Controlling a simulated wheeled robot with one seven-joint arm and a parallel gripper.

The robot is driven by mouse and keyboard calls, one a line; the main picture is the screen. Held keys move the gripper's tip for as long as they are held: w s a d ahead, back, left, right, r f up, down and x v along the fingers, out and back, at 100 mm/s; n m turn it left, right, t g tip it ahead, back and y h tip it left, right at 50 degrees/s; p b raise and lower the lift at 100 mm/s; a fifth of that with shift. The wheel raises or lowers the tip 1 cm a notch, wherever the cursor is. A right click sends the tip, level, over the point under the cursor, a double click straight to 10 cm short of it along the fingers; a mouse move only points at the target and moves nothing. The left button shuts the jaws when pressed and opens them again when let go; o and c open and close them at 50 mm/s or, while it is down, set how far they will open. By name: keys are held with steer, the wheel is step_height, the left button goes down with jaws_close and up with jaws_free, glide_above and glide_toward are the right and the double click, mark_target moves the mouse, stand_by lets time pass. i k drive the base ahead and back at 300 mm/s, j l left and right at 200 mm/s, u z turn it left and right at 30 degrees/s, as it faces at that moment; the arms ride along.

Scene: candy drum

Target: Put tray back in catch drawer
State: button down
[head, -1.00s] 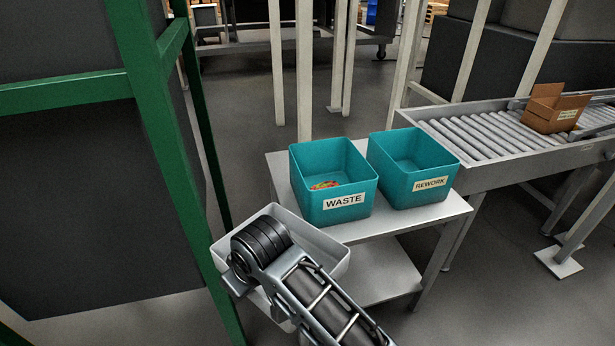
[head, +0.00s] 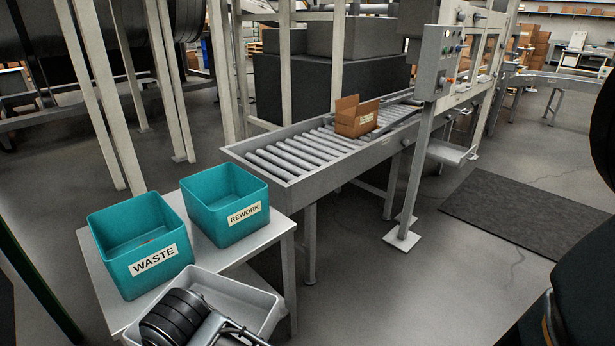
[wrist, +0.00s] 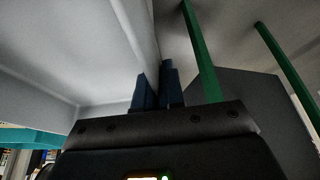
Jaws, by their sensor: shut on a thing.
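The pale grey tray (head: 262,303) is at the bottom of the head view, in front of the teal bins and overlapping the white table in the picture. My gripper's fingers are hidden there behind my dark wrist and the tray. In the wrist view my gripper (wrist: 156,88) is shut on the tray's wall, and the tray's pale side (wrist: 50,50) fills the left. I see no contents in the visible part of the tray. I cannot make out the catch drawer in these frames.
The WASTE bin (head: 125,229) and REWORK bin (head: 219,198) stand on the white table (head: 283,226). Beyond is a roller conveyor (head: 290,158) with an open carton (head: 356,121). A green post (head: 40,285) is at left; another shows in the wrist view (wrist: 200,50). Floor lies open right of the table.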

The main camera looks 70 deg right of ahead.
mark_target(446, 152)
steer(key=z, duration=3.45)
steer(key=i+j+z, duration=0.15)
steer(key=i, duration=0.3)
steer(key=i+j+z, duration=0.15)
steer(key=i, duration=0.25)
steer(key=i+j+z, duration=0.15)
steer(key=i+j, duration=0.15)
steer(key=i, duration=6.35)
steer(key=i+u, duration=0.15)
steer(key=u, duration=0.25)
steer(key=i+u, duration=0.2)
steer(key=u, duration=0.25)
steer(key=i+l+u, duration=0.1)
steer(key=u, duration=0.3)
